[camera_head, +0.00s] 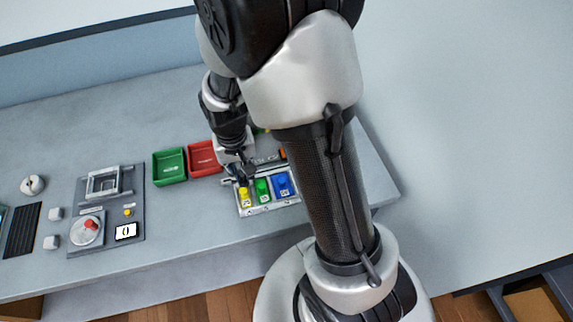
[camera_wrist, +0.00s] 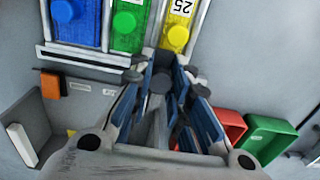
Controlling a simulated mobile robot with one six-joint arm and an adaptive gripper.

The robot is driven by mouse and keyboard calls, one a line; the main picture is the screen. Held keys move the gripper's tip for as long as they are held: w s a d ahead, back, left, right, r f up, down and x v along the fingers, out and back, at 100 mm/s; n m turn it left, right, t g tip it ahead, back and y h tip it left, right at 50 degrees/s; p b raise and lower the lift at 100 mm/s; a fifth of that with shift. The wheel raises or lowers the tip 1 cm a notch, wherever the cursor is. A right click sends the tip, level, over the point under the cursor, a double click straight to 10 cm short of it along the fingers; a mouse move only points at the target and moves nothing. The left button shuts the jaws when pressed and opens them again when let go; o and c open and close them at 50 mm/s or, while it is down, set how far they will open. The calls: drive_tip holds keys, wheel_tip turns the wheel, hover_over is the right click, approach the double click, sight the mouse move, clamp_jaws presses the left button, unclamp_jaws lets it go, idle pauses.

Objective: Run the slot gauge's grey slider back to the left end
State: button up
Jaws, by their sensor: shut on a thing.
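The slot gauge (camera_wrist: 85,56) is a pale strip with a dark slot, running along the edge of the unit with the coloured blocks. In the wrist view my gripper (camera_wrist: 168,84) has its blue-padded fingers closed around a grey round piece, the slider (camera_wrist: 160,80), near the yellow block's end of the strip. In the head view my gripper (camera_head: 241,174) is low over the unit's left end, just behind the yellow block. The slider is hidden there by the fingers, and my arm covers part of the gauge's right side. The slot's left end is hidden by the fingers.
Yellow (camera_head: 244,196), green (camera_head: 263,190) and blue (camera_head: 283,185) blocks stand in the unit in front of the gripper. A red tray (camera_head: 205,158) and a green tray (camera_head: 169,166) lie to the left. A grey panel with a dial (camera_head: 86,230) is farther left.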

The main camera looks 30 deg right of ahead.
sight(225, 183)
drive_tip(key=shift+w+a, duration=0.25)
drive_tip(key=shift+a, duration=0.5)
drive_tip(key=shift+w+a, duration=0.2)
drive_tip(key=shift+a, duration=0.6)
drive_tip(key=shift+w+a, duration=0.25)
drive_tip(key=shift+a, duration=0.5)
drive_tip(key=o, duration=0.6)
drive_tip(key=shift+a, duration=0.1)
drive_tip(key=shift+r+p, duration=0.1)
drive_tip(key=shift+p, duration=0.2)
wheel_tip(225, 183, up, 6)
drive_tip(key=p, duration=0.4)
drive_tip(key=shift+p, duration=0.35)
drive_tip(key=shift+c, duration=0.6)
